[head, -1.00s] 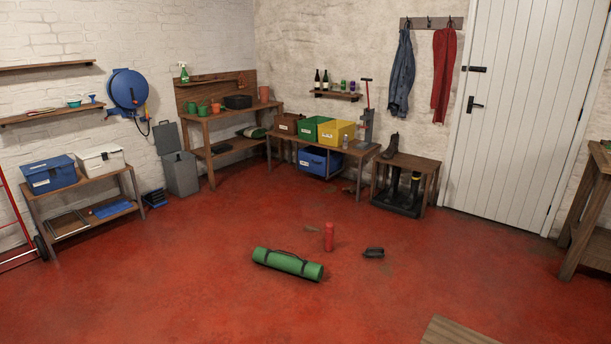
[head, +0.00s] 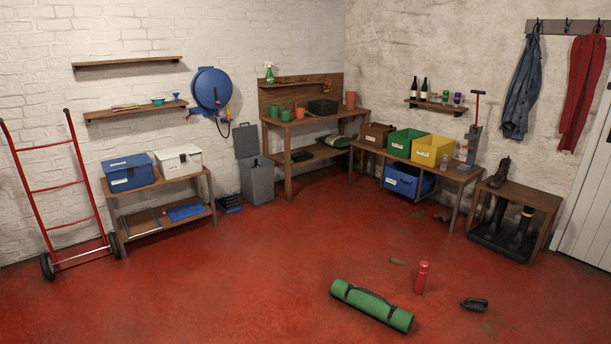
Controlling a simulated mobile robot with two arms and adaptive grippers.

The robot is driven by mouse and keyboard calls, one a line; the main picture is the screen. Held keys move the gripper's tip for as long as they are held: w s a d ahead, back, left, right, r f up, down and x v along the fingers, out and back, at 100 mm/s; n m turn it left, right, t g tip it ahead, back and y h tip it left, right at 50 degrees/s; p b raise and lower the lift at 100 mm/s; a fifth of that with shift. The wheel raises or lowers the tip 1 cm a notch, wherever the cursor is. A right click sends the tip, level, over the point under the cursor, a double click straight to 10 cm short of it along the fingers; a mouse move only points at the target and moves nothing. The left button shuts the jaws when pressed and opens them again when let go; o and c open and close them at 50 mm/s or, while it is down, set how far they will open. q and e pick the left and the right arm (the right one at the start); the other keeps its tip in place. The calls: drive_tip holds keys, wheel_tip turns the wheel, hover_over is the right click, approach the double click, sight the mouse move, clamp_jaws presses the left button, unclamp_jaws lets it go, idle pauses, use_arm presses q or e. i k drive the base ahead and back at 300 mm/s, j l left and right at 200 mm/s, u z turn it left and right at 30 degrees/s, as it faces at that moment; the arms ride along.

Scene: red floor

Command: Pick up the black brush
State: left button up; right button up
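A small black object (head: 475,304) lies on the red floor at the lower right of the head view. It may be the black brush, but it is too small to tell for sure. It lies to the right of a red bottle (head: 421,278), apart from it. Neither of my grippers shows in the head view.
A rolled green mat (head: 371,305) lies left of the bottle, and a small brown piece (head: 398,261) lies behind it. A red hand truck (head: 62,190) leans at the left wall. Workbenches and shelves line the walls. The floor at left and centre is clear.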

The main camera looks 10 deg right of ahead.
sight(471, 303)
drive_tip(key=i+l+z, duration=0.1)
drive_tip(key=i+z, duration=0.75)
drive_tip(key=i+j+z, duration=0.2)
drive_tip(key=i+z, duration=0.25)
drive_tip(key=i+l+z, duration=0.25)
drive_tip(key=i+z, duration=0.15)
drive_tip(key=i, duration=0.5)
drive_tip(key=i+j+z, duration=0.1)
drive_tip(key=i+z, duration=0.25)
drive_tip(key=i, duration=0.55)
